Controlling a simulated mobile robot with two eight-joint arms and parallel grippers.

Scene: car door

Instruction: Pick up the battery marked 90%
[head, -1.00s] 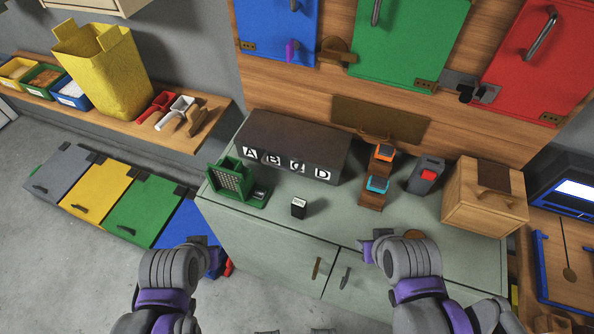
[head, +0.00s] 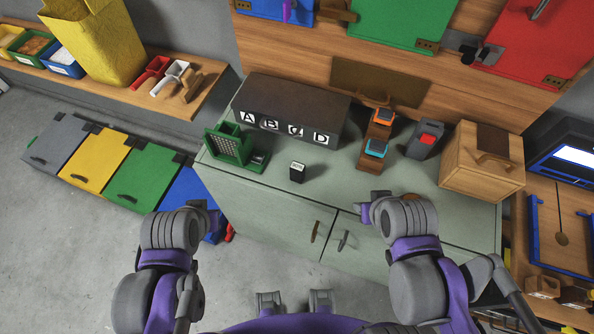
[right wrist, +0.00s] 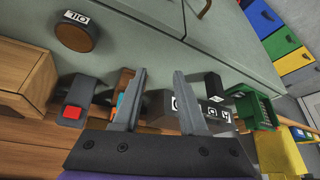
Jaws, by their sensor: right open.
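A small black battery (head: 297,173) with a white label on top stands upright on the grey-green cabinet top (head: 330,196); its marking is too small to read surely. In the right wrist view, a dark block (right wrist: 214,84) beyond the right-hand finger appears to be it. My right gripper (head: 366,212) is in front of the cabinet, to the right of the battery and apart from it. Its two fingers (right wrist: 158,85) are spread with nothing between them. My left gripper (head: 211,214) is at the cabinet's front left; its fingers are not clear.
Behind the battery is a dark box lettered A to D (head: 292,110). A green holder (head: 229,145) stands left. A brown stand (head: 372,157), a grey device with a red button (head: 424,140) and a wooden box (head: 482,165) stand right. A round labelled disc (right wrist: 75,32) lies near the right gripper.

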